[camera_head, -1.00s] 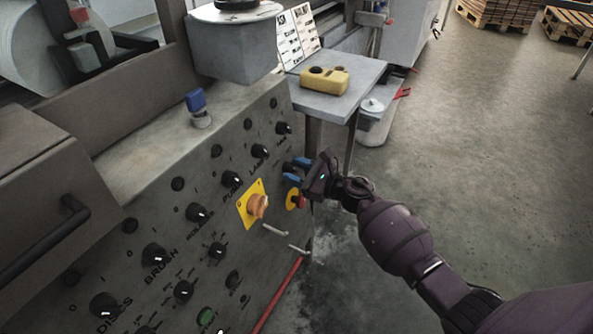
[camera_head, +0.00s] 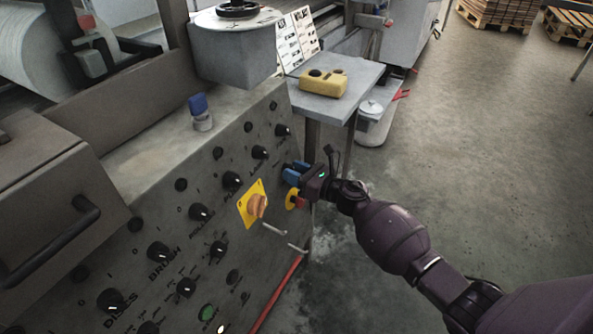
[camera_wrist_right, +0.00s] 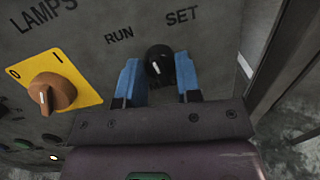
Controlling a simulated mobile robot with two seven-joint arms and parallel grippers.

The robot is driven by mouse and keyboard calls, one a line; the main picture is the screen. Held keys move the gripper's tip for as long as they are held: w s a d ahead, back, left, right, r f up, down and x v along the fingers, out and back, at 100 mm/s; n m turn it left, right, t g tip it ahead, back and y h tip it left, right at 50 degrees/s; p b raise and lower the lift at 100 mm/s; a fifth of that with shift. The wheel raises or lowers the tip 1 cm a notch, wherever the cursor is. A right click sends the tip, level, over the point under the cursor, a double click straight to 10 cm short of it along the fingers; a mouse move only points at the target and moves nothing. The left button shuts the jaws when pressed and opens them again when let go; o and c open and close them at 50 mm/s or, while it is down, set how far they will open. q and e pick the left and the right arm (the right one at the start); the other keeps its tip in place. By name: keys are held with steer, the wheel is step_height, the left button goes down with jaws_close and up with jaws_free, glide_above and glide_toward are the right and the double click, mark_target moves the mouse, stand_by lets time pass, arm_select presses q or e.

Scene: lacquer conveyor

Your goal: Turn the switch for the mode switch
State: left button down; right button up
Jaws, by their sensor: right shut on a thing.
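The mode switch (camera_wrist_right: 158,60) is a black knob below the words RUN and SET on the grey panel, seen in the right wrist view. A white mark shows on its lower part. My right gripper (camera_wrist_right: 158,72) has one blue finger on each side of this knob and is shut on it. In the head view, my right gripper (camera_head: 293,172) is at the right end of the panel, and its fingers largely hide the knob. My left gripper is not in view.
An orange rotary switch on a yellow plate (camera_head: 246,208) and a red button on a yellow base (camera_head: 297,201) are close to my right gripper. Metal handles (camera_head: 273,228) stick out below. A grey side table (camera_head: 340,102) holds a yellow box (camera_head: 323,83).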

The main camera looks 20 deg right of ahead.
arm_select(q)
steer(key=p, duration=0.1)
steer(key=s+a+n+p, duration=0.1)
steer(key=p, duration=0.1)
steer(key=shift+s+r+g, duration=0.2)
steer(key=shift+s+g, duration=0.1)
arm_select(e)
steer(key=m+h, duration=0.1)
steer(key=m, duration=0.7)
steer(key=shift+r+h, duration=0.1)
steer(key=shift+h, duration=0.3)
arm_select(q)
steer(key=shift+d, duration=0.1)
arm_select(e)
steer(key=shift+s, duration=0.1)
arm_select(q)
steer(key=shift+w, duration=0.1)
arm_select(e)
steer(key=o, duration=0.9)
